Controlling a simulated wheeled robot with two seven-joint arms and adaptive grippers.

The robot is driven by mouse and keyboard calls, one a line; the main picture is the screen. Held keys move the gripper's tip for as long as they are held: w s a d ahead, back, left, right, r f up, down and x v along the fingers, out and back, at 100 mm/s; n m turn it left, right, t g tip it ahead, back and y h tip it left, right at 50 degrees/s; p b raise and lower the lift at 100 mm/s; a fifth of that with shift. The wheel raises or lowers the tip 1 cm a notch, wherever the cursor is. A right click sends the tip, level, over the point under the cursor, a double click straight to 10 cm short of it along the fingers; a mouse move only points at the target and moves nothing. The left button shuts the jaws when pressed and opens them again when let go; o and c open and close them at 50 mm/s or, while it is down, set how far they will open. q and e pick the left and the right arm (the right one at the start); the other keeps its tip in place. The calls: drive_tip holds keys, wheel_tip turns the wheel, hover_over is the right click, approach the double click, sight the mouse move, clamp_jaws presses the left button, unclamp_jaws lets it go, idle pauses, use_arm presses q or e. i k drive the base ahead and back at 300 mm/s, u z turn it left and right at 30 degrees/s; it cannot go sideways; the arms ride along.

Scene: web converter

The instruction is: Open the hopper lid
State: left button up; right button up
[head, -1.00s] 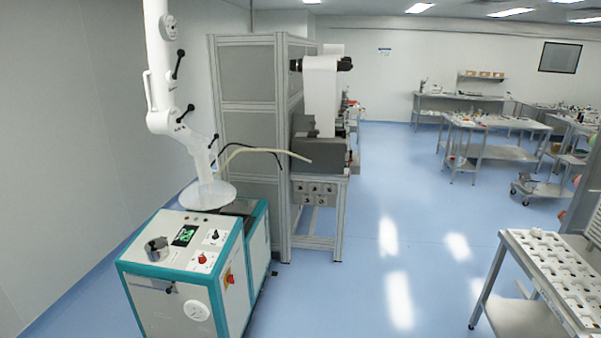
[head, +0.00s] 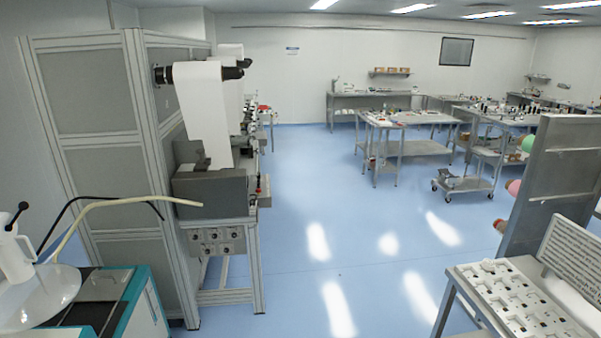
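I cannot pick out the hopper lid for certain. A grey box (head: 211,193) sits on the framed machine at the left. A cream hose (head: 120,200) and a dark hose (head: 85,201) run toward it. A white web or panel (head: 204,112) hangs above the box from a dark roller (head: 163,74). A white dish-shaped cover (head: 38,296) with a black-knobbed white arm (head: 14,235) stands at the lower left, over a teal and white cabinet (head: 143,311). Neither of my grippers is in view.
A tall grey framed enclosure (head: 97,110) stands behind the hoses. Blue floor (head: 300,230) is open through the middle. A table with a white slotted tray (head: 520,305) and a grey panel stand (head: 550,190) are at the right. Workbenches (head: 410,120) and a low cart (head: 465,184) stand farther back.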

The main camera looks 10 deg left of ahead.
sight(103, 285)
drive_tip(key=u, duration=0.15)
drive_tip(key=i, duration=1.55)
drive_tip(key=u, duration=1.35)
drive_tip(key=i, duration=0.85)
drive_tip(key=u, duration=1.05)
